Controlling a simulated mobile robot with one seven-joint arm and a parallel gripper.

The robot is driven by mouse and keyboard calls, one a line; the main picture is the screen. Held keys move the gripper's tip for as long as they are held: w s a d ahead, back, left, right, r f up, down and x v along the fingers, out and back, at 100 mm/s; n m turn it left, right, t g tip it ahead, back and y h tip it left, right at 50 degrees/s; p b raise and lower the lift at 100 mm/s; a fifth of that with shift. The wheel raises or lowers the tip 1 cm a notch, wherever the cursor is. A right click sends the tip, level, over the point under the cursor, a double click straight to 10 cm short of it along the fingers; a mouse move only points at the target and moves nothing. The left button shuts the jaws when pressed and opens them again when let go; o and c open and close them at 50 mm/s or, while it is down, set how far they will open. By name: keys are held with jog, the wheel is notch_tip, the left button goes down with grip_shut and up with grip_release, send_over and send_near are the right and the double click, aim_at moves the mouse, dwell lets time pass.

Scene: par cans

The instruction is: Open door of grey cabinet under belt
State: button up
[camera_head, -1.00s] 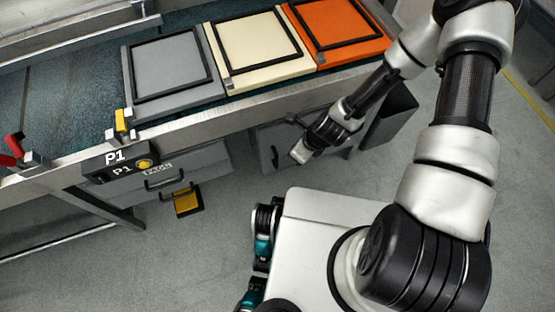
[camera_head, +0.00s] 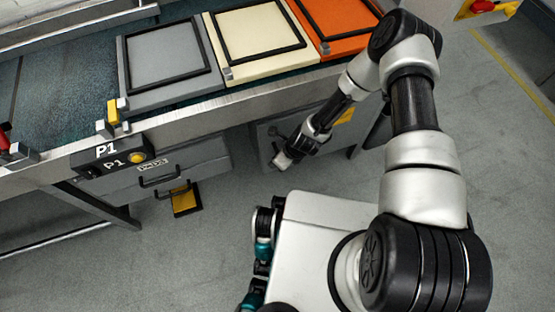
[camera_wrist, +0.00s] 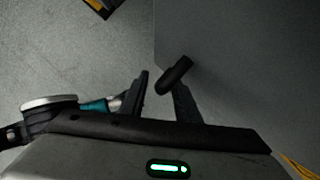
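The grey cabinet (camera_head: 262,129) stands under the belt, right of the drawer unit. Its dark handle (camera_head: 275,132) shows just above my gripper (camera_head: 283,161) in the head view. In the wrist view the grey cabinet front (camera_wrist: 245,60) fills the right side, and the black handle (camera_wrist: 174,74) sticks out close to the fingertips. My gripper (camera_wrist: 160,97) is open there, with a gap between its two fingers. The handle's end appears in front of or between the fingers, nearer the right one; I cannot tell whether they touch. The door looks shut.
The belt (camera_head: 60,108) carries grey (camera_head: 165,62), cream (camera_head: 258,42) and orange (camera_head: 338,22) trays. A drawer unit (camera_head: 200,157) with black handles and a yellow pedal (camera_head: 185,203) stand left of the cabinet. Open floor (camera_head: 150,265) lies in front.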

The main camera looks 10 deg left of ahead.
grip_shut()
dwell(0.3)
